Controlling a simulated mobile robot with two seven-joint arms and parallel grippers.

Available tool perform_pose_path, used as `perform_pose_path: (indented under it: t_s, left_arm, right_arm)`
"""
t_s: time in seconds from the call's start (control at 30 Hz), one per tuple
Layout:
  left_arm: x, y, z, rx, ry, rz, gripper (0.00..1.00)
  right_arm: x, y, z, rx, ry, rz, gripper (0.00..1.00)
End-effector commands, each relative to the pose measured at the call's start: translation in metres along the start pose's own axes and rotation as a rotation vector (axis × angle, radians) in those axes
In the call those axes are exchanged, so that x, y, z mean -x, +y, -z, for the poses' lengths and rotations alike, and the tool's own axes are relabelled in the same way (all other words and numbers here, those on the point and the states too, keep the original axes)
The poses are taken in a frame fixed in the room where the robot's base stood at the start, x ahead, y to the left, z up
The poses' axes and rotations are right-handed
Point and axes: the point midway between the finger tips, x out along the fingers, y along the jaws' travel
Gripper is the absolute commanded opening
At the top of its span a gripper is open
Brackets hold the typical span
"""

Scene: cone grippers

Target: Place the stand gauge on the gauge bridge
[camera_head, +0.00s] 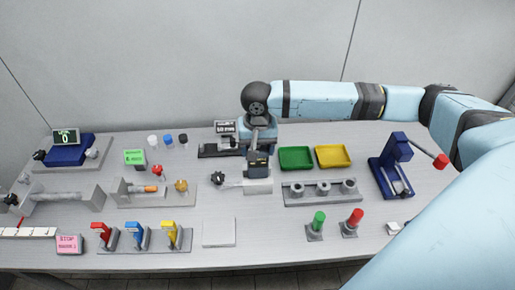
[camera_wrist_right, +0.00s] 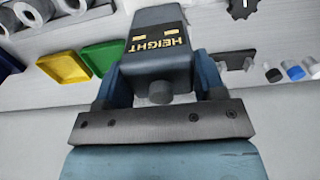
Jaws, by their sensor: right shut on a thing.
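The stand gauge (camera_head: 258,163) is a dark grey block with yellow HEIGHT lettering. It also shows large in the right wrist view (camera_wrist_right: 158,55), with a short round stub on its near side. My right gripper (camera_head: 259,148) is shut on it, one finger on each side. In the head view the gauge is just above a light grey block with a black knob, which looks like the gauge bridge (camera_head: 258,186). I cannot tell whether they touch. The gripper and arm hide part of what lies behind. My left gripper is not in view.
Green (camera_head: 296,158) and yellow (camera_head: 333,156) trays lie to the right, with a grey rack of several rings (camera_head: 322,191) below them. A dark device with a small display (camera_head: 225,127) stands behind left. A flat pale plate (camera_head: 219,233) lies in front, with clear table around it.

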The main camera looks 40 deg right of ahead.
Motion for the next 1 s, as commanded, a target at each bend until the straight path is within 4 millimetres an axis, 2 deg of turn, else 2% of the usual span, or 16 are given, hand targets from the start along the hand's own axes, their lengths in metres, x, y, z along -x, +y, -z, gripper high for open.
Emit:
perform_pose_path:
  t_s: [0.37,0.4,0.5,0.87,1.0]
  left_arm:
    - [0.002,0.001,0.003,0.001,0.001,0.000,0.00]
    - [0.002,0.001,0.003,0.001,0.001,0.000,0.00]
    - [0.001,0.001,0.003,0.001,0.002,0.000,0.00]
    - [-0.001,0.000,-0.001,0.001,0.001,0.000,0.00]
    - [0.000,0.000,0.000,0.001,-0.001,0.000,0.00]
  right_arm:
    - [-0.005,0.000,0.000,0.000,0.000,0.001,0.18]
    - [-0.007,0.000,0.000,0.000,0.000,0.000,0.66]
    - [-0.007,0.000,0.000,0.001,0.000,0.001,0.89]
    - [-0.004,0.000,0.000,0.001,0.002,0.001,0.89]
    - [0.018,-0.001,0.001,0.000,0.002,0.003,0.89]
